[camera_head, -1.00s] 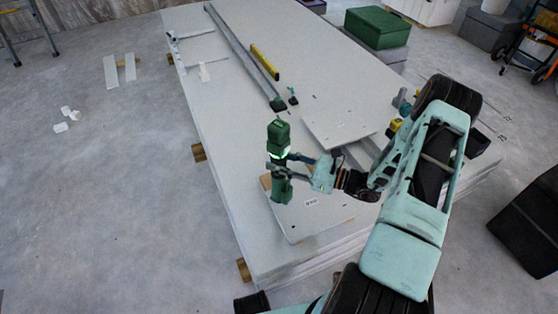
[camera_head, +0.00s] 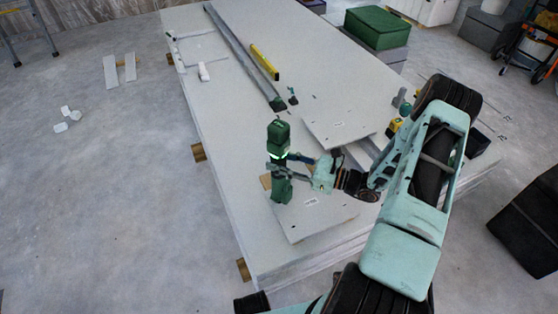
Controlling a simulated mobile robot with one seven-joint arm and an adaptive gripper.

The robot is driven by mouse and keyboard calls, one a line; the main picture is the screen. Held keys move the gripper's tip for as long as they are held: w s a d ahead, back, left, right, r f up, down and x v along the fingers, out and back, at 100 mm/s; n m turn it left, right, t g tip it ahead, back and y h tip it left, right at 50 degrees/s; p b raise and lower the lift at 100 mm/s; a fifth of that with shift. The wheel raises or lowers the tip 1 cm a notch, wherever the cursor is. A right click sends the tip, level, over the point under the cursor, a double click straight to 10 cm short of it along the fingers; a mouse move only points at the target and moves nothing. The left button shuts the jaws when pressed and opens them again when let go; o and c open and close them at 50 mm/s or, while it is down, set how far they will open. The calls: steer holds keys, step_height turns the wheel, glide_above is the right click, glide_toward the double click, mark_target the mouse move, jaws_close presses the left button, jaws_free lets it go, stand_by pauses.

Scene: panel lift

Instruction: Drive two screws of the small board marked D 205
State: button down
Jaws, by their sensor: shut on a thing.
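My gripper (camera_head: 279,167) is shut on a green screwdriver tool (camera_head: 279,134), which stands upright with a lit green band at its middle. The lower end of the tool is over the upper left part of a small grey board (camera_head: 317,218) on the panel stack. Whether its tip touches the board is hidden. This board has a small label whose text is too small to read. A second small board (camera_head: 338,123) with a label lies farther back to the right. I cannot tell which one is marked D 205.
The boards lie on a large panel stack (camera_head: 225,120) on wooden bearers. A long metal rail (camera_head: 243,58), a yellow level (camera_head: 264,62) and a green box (camera_head: 377,27) are farther back. A yellow and dark tool (camera_head: 394,127) lies right, near my arm. The floor at left is mostly clear.

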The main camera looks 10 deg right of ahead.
steer(key=shift+r+p, duration=1.65)
steer(key=shift+r, duration=0.8)
